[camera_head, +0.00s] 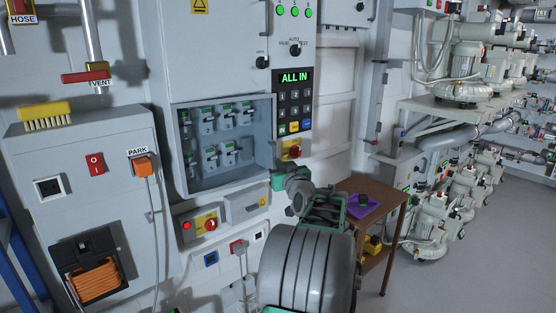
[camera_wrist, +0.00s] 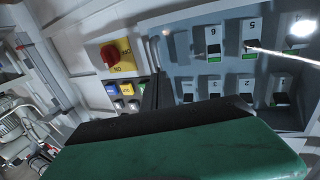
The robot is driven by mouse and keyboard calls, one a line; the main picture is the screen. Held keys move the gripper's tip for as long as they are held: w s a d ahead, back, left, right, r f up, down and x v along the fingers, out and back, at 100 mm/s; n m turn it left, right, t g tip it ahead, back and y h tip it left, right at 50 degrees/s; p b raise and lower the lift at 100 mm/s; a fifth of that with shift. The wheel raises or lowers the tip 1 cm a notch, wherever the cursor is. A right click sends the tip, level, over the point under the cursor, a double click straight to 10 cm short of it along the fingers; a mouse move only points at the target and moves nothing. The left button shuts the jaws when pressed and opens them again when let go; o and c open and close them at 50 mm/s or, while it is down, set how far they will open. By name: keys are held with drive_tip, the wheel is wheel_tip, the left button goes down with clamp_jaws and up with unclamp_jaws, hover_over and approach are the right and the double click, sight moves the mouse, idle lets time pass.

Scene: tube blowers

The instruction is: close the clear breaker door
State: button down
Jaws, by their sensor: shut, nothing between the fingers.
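The grey breaker box (camera_head: 183,183) on the wall cabinet holds several breakers (camera_head: 208,121) in two rows. A clear, bluish pane seems to lie over them. A bright glare spot on the clear breaker door (camera_wrist: 301,27) shows in the wrist view, with a thin white streak below it. I cannot tell whether the door lies flush with its frame. My gripper (camera_head: 277,181) is shut and empty at the box's lower right corner. Its green and black body fills the bottom of the wrist view. Whether it touches the door is hidden.
A keypad (camera_head: 294,104) with a green "ALL IN" display and a red-yellow rotary switch (camera_head: 291,150) sit right of the box. Another red knob (camera_head: 210,224) is below it. A brown side table (camera_head: 372,187) stands right of my arm. Open floor lies further right.

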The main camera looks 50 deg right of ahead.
drive_tip(key=shift+w+d, duration=0.2)
drive_tip(key=shift+w, duration=0.2)
